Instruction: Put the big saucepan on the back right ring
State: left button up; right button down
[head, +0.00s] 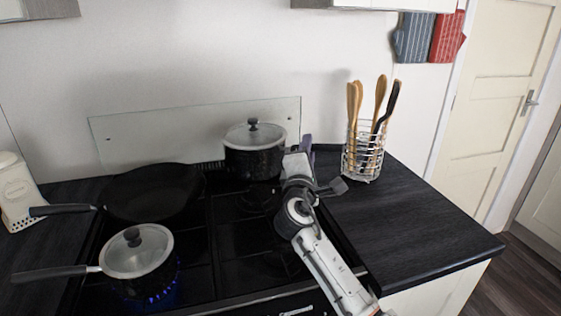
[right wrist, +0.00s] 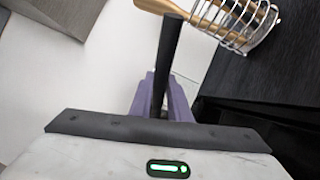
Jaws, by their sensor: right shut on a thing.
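The big saucepan (head: 254,161), dark with a glass lid and black knob, is at the back right of the hob (head: 232,228), over the back right ring area. Its base looks level; I cannot tell whether it touches the ring or hangs slightly above it. My right gripper (head: 306,145) is at the pan's right side. In the right wrist view its purple fingers (right wrist: 163,95) are shut on the pan's black handle (right wrist: 168,60). The pan's body is out of sight there. My left gripper is not in view.
A frying pan (head: 152,192) sits at the back left. A smaller lidded saucepan (head: 138,262) is at the front left over a blue flame. A wire utensil holder (head: 362,160) stands right of the hob. The right worktop (head: 415,215) is clear.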

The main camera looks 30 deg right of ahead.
notch_tip(320, 180, down, 7)
jog(key=shift+f+b, duration=0.2)
jog(key=shift+b, duration=0.2)
jog(key=c, duration=1.8)
grip_release()
jog(key=shift+s+f, duration=0.1)
jog(key=shift+f, duration=0.2)
jog(key=shift+o, duration=0.7)
jog(key=shift+a, duration=0.1)
jog(key=b+v, duration=0.1)
jog(key=v, duration=0.6)
jog(key=shift+s+a, duration=0.15)
jog(key=shift+s, duration=0.05)
